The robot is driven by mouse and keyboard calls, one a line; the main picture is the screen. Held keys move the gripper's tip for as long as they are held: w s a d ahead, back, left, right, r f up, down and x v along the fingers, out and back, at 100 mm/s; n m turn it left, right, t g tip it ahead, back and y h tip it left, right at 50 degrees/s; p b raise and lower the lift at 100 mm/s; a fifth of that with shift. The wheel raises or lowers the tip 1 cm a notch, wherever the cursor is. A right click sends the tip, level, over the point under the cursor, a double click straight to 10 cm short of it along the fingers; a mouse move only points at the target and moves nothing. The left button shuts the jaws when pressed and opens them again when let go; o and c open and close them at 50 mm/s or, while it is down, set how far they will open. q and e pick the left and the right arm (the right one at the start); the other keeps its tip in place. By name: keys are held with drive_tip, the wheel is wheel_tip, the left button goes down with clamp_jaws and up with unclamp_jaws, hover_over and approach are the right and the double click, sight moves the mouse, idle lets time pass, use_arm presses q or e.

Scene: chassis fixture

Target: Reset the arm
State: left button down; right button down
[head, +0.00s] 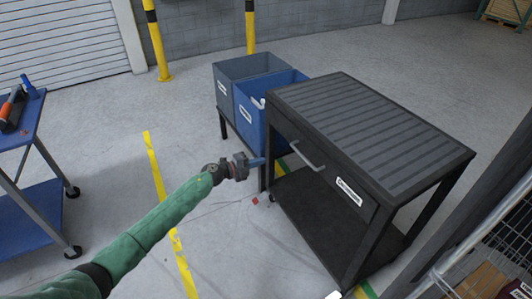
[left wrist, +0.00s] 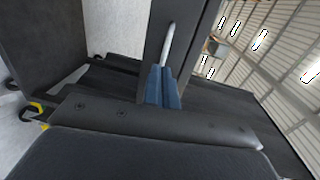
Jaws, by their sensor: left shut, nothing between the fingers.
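My left arm in its green sleeve reaches in from the left in the head view. Its gripper (head: 258,162) is shut and empty, in front of the black cabinet (head: 440,160) near the left end of its drawer. The silver drawer handle (head: 308,156) is to the right of the fingertips, with a visible gap. The drawer front (head: 325,170) looks flush with the cabinet. In the left wrist view the blue fingers (left wrist: 162,88) are together, and the handle (left wrist: 168,45) shows beyond their tips. My right gripper is not in view.
Grey (head: 255,66) and blue bins (head: 250,125) stand on a rack just behind the gripper, left of the cabinet. A blue cart (head: 25,215) with tools is at far left. Yellow posts (head: 158,40) stand behind. A wire rack (head: 505,245) is at lower right.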

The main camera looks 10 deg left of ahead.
use_arm(q)
drive_tip(key=shift+s+a+r, duration=0.1)
drive_tip(key=shift+s+r, duration=0.05)
drive_tip(key=w+a+r+n+t+y, duration=0.35)
drive_tip(key=a+r+n+y, duration=0.2)
drive_tip(key=n+y, duration=0.3)
drive_tip(key=w+a+r+n+t+y, duration=0.2)
drive_tip(key=a+r+n+t+y, duration=0.25)
drive_tip(key=a+n+y, duration=0.35)
drive_tip(key=s+d+f+n+g+h, duration=0.1)
drive_tip(key=s+d+f+n+g, duration=0.2)
drive_tip(key=s+f, duration=0.8)
drive_tip(key=s+d+f+n+g+h, duration=0.1)
drive_tip(key=s+d+f+n+g, duration=0.3)
drive_tip(key=s, duration=2.5)
drive_tip(key=s+d+f+n+g+h, duration=0.2)
drive_tip(key=s+f+g, duration=0.7)
drive_tip(key=s+f, duration=1)
drive_tip(key=shift+s+d+n, duration=0.4)
drive_tip(key=shift+d+n, duration=0.25)
drive_tip(key=shift+d, duration=0.2)
drive_tip(key=shift+f, duration=0.1)
